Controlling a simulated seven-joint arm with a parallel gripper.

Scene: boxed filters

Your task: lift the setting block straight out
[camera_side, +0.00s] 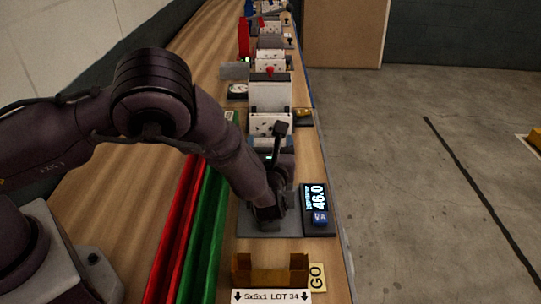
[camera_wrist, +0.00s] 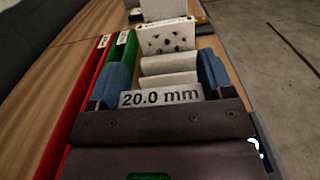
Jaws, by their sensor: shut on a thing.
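The setting block (camera_wrist: 160,98) is a pale grey block marked "20.0 mm", seen in the wrist view between two blue finger pads. My gripper (camera_wrist: 163,84) is shut on it, one pad at each side. In the side view my gripper (camera_side: 268,210) is low over a grey plate (camera_side: 250,226), and it and the arm hide the block there. I cannot tell whether the block's underside touches anything. Just beyond the block in the wrist view are light grey pieces (camera_wrist: 168,64).
A display (camera_side: 317,198) reading 46.0 stands right of the plate. A brown open holder (camera_side: 270,268) and a GO card (camera_side: 317,276) are in front. Red (camera_side: 178,235) and green (camera_side: 207,235) rails run along the left. White cards and boxes (camera_side: 270,95) line up behind.

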